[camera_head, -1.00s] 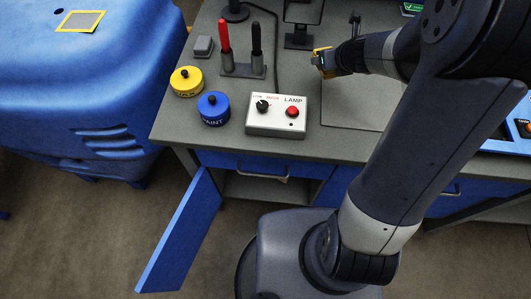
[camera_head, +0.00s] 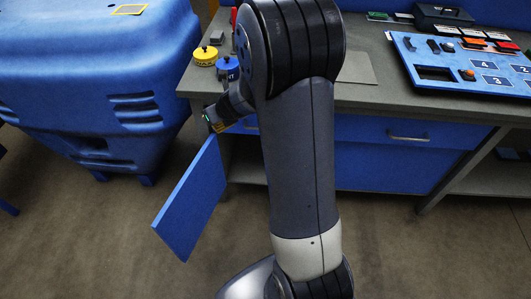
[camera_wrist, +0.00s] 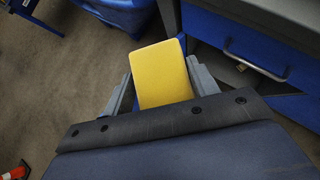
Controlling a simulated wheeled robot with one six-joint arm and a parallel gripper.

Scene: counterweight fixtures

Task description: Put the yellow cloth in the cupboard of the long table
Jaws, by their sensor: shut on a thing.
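The yellow cloth (camera_wrist: 160,74) is a flat, rounded yellow piece held between the two fingers of my gripper (camera_wrist: 163,85) in the wrist view. In the head view my gripper (camera_head: 211,120) is shut on it, just above the top of the open blue cupboard door (camera_head: 191,198) and in front of the long table's (camera_head: 415,98) left end. Only a little yellow shows there. The cupboard (camera_head: 238,158) stands open under the table, its inside partly hidden by my arm.
A blue drawer with a handle (camera_wrist: 255,68) shows in the wrist view. A large blue machine (camera_head: 85,75) stands at the left, with floor between.

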